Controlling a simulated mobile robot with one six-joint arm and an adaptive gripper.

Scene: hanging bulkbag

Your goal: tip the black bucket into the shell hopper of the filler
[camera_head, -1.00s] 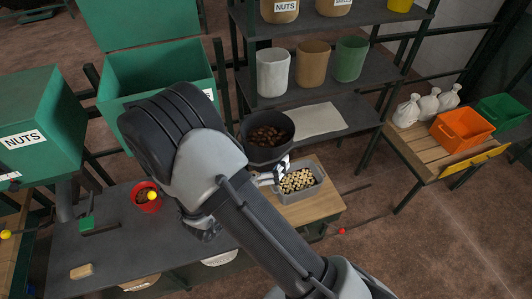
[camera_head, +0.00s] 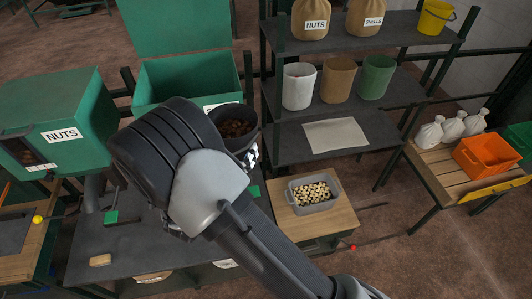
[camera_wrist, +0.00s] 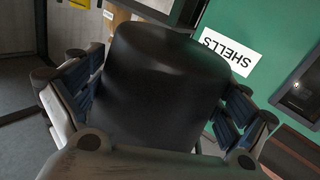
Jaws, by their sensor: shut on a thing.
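The black bucket (camera_head: 240,130) is held upright by my gripper (camera_head: 254,155), with brown contents showing at its top. In the wrist view the bucket (camera_wrist: 165,85) fills the middle, with the gripper's fingers on both sides of it. The open green shell hopper (camera_head: 180,75) stands behind and to the left of the bucket. Its white SHELLS label (camera_wrist: 228,52) shows upside down in the wrist view, and is mostly hidden by the bucket in the head view. The bucket is in front of the hopper's right side.
A green NUTS hopper (camera_head: 50,125) stands at the left above the dark bench (camera_head: 130,240). A grey crate of pale pieces (camera_head: 314,192) sits on a wooden stand. Shelves (camera_head: 350,90) with white, brown and green buckets are to the right of the hopper. The orange crate (camera_head: 485,156) is far right.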

